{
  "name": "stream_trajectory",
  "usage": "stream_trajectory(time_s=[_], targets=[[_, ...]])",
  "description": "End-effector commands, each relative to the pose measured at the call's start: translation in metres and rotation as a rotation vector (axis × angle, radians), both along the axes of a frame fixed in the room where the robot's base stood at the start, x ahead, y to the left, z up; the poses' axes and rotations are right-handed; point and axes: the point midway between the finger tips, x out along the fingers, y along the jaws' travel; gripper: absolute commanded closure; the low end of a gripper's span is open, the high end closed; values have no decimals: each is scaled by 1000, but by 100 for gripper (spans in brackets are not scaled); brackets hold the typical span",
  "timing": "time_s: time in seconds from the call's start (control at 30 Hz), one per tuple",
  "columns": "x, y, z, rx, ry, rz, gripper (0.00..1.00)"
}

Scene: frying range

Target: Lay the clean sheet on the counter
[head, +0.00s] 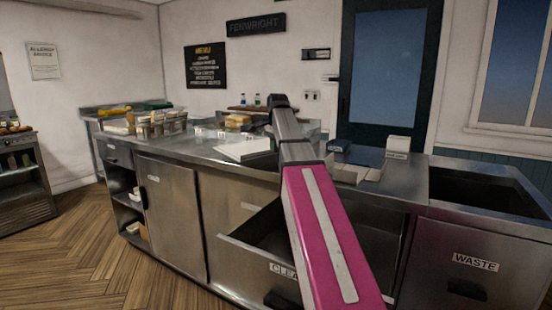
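The steel counter (185,147) runs across the middle of the view. A white flat, sheet-like item (240,149) lies on it left of my arm; I cannot tell whether it is the clean sheet. An open drawer (248,252) below the counter has a label beginning "CLEA", partly covered by my arm. Its inside is dark, and I see no sheet there. My pink and grey arm reaches up over the drawer and counter. My gripper cannot be made out; the arm's far end is hidden or turned away.
Several food containers (160,124) stand on the counter's left part. Small boxes (398,145) and pale items sit right of my arm. A dark open well (480,190) is at the right, above a front marked "WASTE" (475,262). Wooden floor (75,260) is clear at left.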

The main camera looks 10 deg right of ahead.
Motion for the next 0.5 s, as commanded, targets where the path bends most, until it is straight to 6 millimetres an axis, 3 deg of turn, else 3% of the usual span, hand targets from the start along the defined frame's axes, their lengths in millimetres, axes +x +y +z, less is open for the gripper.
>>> stream_trajectory(time_s=[0.17,0.5], targets=[[3,-5,-6,1,0,0,100],[2,-5,-44,0,0,0,100]])
